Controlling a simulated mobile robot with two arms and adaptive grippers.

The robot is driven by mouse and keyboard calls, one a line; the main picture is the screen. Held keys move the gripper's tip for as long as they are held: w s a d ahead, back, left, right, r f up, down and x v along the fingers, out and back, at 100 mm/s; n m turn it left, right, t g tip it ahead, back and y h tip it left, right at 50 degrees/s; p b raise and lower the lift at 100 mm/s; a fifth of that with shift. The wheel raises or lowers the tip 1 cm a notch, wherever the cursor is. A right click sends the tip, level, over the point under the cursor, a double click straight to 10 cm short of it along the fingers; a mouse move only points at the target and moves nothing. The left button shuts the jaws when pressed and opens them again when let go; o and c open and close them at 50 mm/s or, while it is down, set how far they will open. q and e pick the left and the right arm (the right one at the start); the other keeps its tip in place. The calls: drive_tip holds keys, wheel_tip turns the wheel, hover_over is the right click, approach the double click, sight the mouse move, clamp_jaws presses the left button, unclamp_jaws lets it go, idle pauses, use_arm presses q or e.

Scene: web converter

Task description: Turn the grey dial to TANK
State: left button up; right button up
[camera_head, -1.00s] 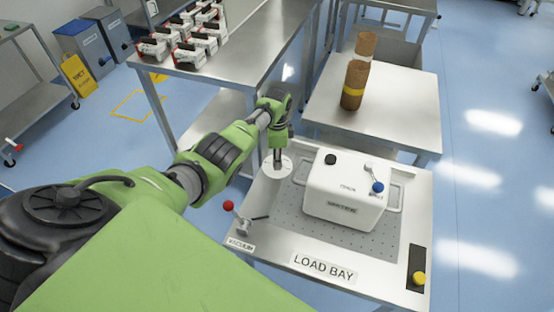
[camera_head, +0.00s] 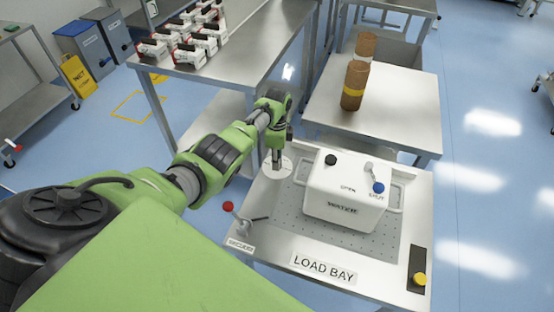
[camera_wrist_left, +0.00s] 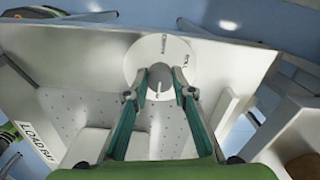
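The grey dial (camera_wrist_left: 160,86) has a narrow grip bar on a round white plate (camera_wrist_left: 148,57), with small dark lettering near the plate's rim that I cannot read. The plate also shows in the head view (camera_head: 284,168), at the back left corner of the load bay table. My left gripper (camera_wrist_left: 161,76) points down over the plate; it also shows in the head view (camera_head: 277,160). Its two fingers are apart, one on each side of the grip bar, with gaps showing. In the head view the gripper hides the dial. My right gripper is not in view.
A white box labelled WATER (camera_head: 345,195) stands right of the dial on the load bay table (camera_head: 300,240). A red-knobbed lever (camera_head: 229,206) is at the front left, a yellow button (camera_head: 419,279) at the front right. A taller steel table (camera_head: 245,55) is behind the arm.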

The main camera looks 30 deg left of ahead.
use_arm(q)
drive_tip(key=o, duration=0.4)
wheel_tip(320, 180, up, 12)
drive_tip(key=shift+r, duration=0.1)
idle(0.5)
idle(0.5)
